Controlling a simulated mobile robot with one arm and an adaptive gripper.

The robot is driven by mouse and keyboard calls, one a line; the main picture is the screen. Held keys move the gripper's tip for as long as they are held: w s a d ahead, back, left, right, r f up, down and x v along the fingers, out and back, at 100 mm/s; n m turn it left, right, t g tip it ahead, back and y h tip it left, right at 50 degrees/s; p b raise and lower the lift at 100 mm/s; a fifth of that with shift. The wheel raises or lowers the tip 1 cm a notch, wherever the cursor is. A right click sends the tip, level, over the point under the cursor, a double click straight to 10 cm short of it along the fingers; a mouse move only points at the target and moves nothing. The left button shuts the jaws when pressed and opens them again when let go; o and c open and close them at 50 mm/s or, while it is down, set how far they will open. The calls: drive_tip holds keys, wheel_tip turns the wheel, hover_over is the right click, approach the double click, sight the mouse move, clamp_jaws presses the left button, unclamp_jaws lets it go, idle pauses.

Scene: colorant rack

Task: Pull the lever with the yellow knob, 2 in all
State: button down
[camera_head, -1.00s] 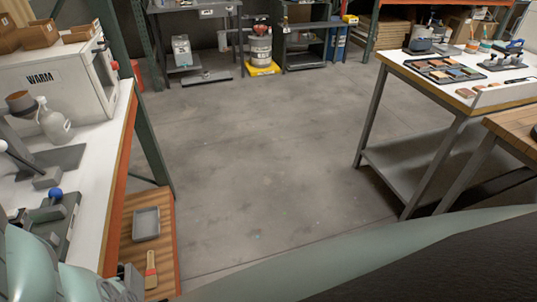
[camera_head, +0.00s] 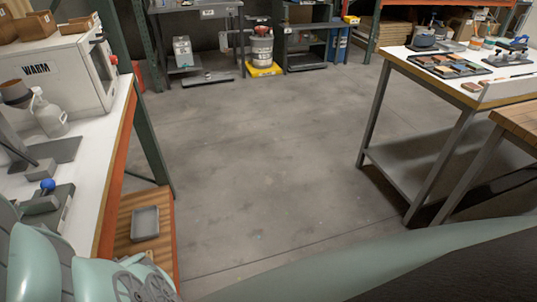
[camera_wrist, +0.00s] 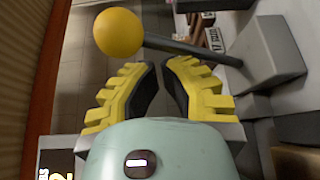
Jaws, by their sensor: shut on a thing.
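The lever with the yellow knob (camera_wrist: 118,32) shows in the wrist view. Its dark rod (camera_wrist: 190,48) runs from the knob at the upper left to a grey base block (camera_wrist: 265,55) on the right. My gripper (camera_wrist: 162,66), with yellow-backed fingers and black pads, is at the rod just right of the knob. It is shut on the lever, though the exact contact is hard to see. The head view does not show the yellow knob; my arm covers the lower left corner there.
A lever with a blue knob (camera_head: 47,185) stands on the left bench (camera_head: 92,180). A jug (camera_head: 48,114) and a white oven marked WARM (camera_head: 70,75) are farther back. A grey tray (camera_head: 145,222) lies on a lower wooden shelf. The floor (camera_head: 260,150) is open.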

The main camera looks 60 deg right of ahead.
drive_tip(key=shift+d+f+h, duration=0.1)
drive_tip(key=shift+d+h, duration=0.2)
drive_tip(key=shift+d, duration=0.1)
drive_tip(key=shift+s+a+r, duration=0.1)
drive_tip(key=shift+s+a, duration=0.25)
drive_tip(key=shift+s, duration=1.65)
drive_tip(key=shift+s+a+r, duration=0.15)
drive_tip(key=shift+s+a, duration=0.25)
drive_tip(key=shift+s, duration=1.6)
drive_tip(key=shift+s+a+r, duration=0.1)
drive_tip(key=shift+s+a, duration=0.25)
drive_tip(key=shift+s, duration=1.65)
